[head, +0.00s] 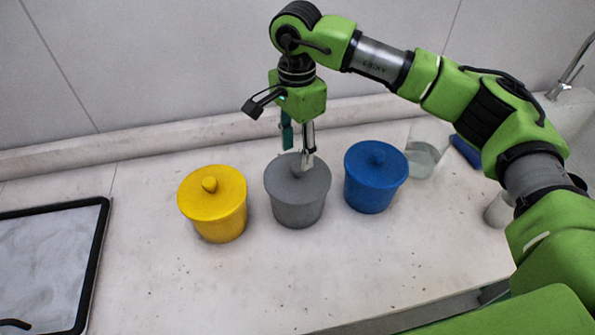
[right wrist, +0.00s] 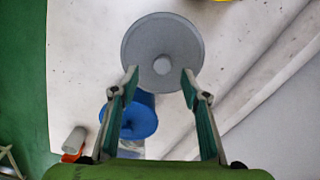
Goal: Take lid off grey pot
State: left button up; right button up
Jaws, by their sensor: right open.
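The grey pot (head: 298,213) stands upright on the counter between two other pots, with its grey lid (head: 281,178) on. In the right wrist view the round lid (right wrist: 160,37) shows from above, with its small knob (right wrist: 162,65) near the middle. My right gripper (head: 298,150) points down over the lid, open and empty. In the right wrist view its fingertips (right wrist: 160,78) are spread to either side of the knob, apart from it in the picture. In the head view the gripper partly hides the knob. My left gripper is not in view.
A yellow lidded pot (head: 215,210) stands to the left and a blue lidded pot (head: 372,185) close to the right. Behind the blue pot are a clear beaker (head: 424,150) and a blue object (head: 466,151). A black-rimmed tray (head: 98,245) lies at left. The front counter is clear.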

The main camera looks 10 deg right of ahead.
aim_at(297, 166)
jog(key=shift+f+p, duration=0.5)
jog(key=f, duration=0.1)
jog(key=f+p, duration=0.2)
jog(key=shift+w+d+f, duration=0.15)
jog(key=shift+w+f, duration=0.1)
jog(key=shift+w, duration=0.05)
jog(key=shift+f, duration=0.5)
jog(key=c, duration=1.2)
